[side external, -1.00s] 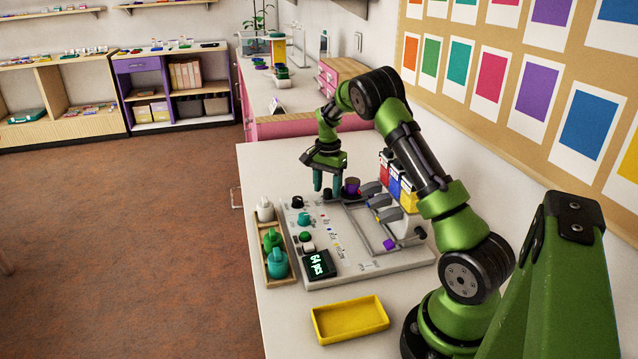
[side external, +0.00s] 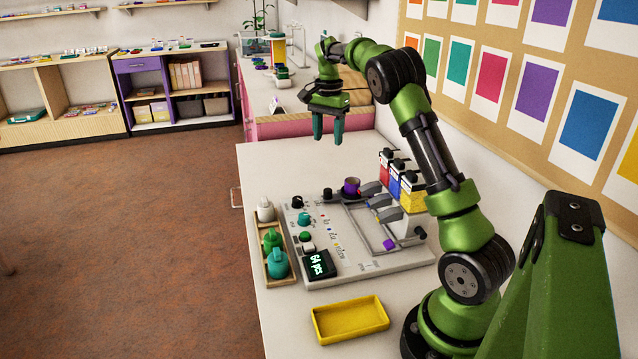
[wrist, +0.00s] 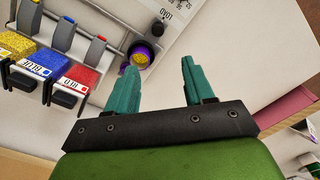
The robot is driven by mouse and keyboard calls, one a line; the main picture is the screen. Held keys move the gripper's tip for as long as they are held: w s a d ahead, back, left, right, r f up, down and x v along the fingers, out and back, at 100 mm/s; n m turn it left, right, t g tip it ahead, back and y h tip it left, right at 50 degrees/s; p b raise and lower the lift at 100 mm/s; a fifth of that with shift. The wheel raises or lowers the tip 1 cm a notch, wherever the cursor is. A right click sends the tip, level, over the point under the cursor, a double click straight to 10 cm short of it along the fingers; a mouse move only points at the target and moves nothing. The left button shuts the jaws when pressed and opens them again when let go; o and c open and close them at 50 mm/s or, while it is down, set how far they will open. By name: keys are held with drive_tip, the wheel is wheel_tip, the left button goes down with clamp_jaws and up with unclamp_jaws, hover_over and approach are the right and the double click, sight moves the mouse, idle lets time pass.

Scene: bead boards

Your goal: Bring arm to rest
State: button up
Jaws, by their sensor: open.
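My gripper (side external: 328,128) has teal fingers that stand apart with nothing between them. It hangs above the far part of the white table (side external: 275,170), clear of the grey machine board (side external: 345,270). In the wrist view my gripper (wrist: 163,85) also shows open and empty. A purple cup (side external: 351,187) stands on the far side of the board. It also shows in the wrist view as a round cup (wrist: 139,57) with a yellow edge inside. A black knob (side external: 327,193) is beside it.
Red, blue and yellow containers (side external: 411,201) stand along the board's right. A wooden tray (side external: 266,257) with white, green and teal bottles is at its left. An empty yellow tray (side external: 350,320) lies in front. The display (side external: 319,263) reads 64 pcs. The wall is close at right.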

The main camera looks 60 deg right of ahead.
drive_tip(key=shift+r, duration=0.45)
drive_tip(key=s+a+r+n+t, duration=0.1)
drive_tip(key=s+a+n, duration=0.3)
drive_tip(key=a, duration=0.7)
drive_tip(key=s+a+r+n+t+y, duration=0.1)
drive_tip(key=s+a+n+t, duration=0.2)
drive_tip(key=s+a+n, duration=0.2)
drive_tip(key=s+a+r+n+t+y, duration=0.1)
drive_tip(key=s+a+n+t, duration=0.2)
drive_tip(key=s+a, duration=0.6)
drive_tip(key=a+n, duration=0.2)
drive_tip(key=a, duration=0.6)
drive_tip(key=shift+w, duration=0.1)
